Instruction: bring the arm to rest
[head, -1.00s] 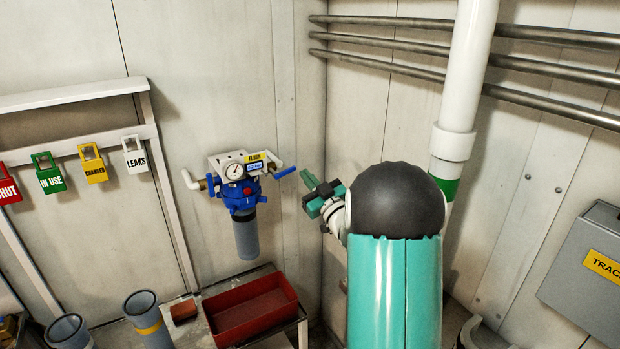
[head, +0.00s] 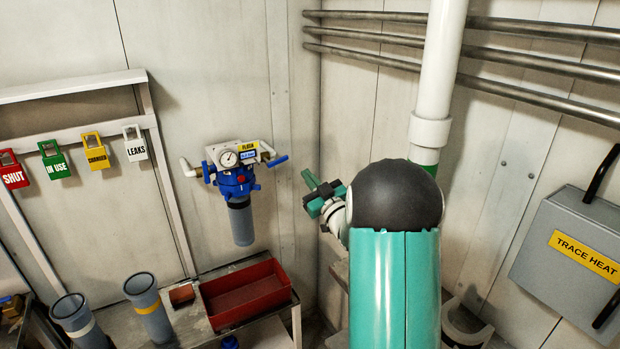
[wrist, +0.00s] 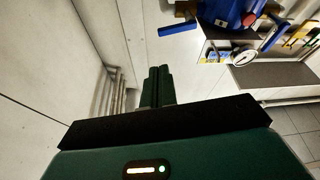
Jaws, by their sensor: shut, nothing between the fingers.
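My gripper (head: 311,181) shows in the head view just past the dark round joint of my teal arm, in the corner right of the blue filter unit. In the wrist view its two green fingers (wrist: 158,86) lie together, shut and empty. The filter unit (head: 236,181) hangs on the wall with a gauge, a yellow label and blue handles; a gap separates it from my gripper. It shows upside down in the wrist view (wrist: 232,14). My arm hides part of the corner behind it.
A red tray (head: 246,295) stands on a bench below the filter unit. Two grey cups (head: 149,310) stand left of it. Tags hang from a rack (head: 75,94) at left. A white pipe (head: 440,90) rises behind my arm. A grey TRACE HEAT box (head: 575,255) is at right.

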